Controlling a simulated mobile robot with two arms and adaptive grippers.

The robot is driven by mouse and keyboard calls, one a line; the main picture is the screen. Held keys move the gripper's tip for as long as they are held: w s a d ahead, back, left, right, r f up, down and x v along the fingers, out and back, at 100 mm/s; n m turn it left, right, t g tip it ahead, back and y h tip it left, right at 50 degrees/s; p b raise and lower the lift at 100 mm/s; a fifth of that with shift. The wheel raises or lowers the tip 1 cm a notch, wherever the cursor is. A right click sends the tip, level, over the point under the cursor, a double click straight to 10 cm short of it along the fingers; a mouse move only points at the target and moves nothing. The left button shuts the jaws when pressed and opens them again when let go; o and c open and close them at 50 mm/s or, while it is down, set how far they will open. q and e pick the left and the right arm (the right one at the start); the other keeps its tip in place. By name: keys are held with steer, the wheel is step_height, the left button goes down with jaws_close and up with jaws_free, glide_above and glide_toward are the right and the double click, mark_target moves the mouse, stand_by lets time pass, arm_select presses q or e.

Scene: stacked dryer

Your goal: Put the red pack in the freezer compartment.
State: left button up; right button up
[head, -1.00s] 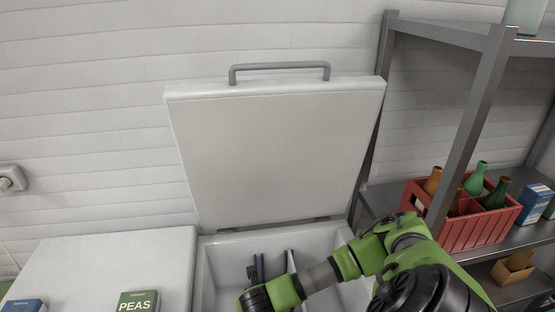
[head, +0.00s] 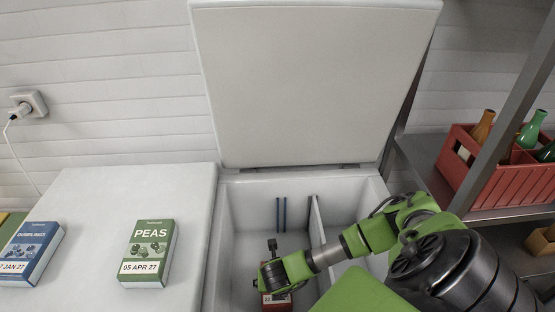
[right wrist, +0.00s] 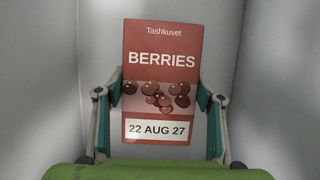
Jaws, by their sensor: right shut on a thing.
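The red pack, marked BERRIES, 22 AUG 27 (right wrist: 160,48), stands upright between the two fingers of my right gripper (right wrist: 160,108) in the right wrist view. The fingers are shut on its sides. In the head view my right arm reaches down into the open chest freezer (head: 225,240), in the larger compartment left of the white divider (head: 323,228). A small part of the red pack (head: 277,301) shows below my wrist at the bottom edge. I cannot tell whether it touches the freezer floor. My left gripper is not in view.
The freezer lid (head: 320,80) stands raised behind the opening. On the white top at left lie a green PEAS pack (head: 148,250) and a blue DUMPLINGS pack (head: 30,252). A red crate of bottles (head: 490,165) is on the shelf at right.

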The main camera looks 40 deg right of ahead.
step_height(320, 180, down, 3)
steer(key=shift+f, duration=0.2)
steer(key=o, duration=1.5)
steer(key=shift+r, duration=0.15)
steer(key=v, duration=1.1)
steer(key=shift+s+r, duration=0.1)
steer(key=shift+r, duration=0.3)
steer(key=shift+a, duration=0.1)
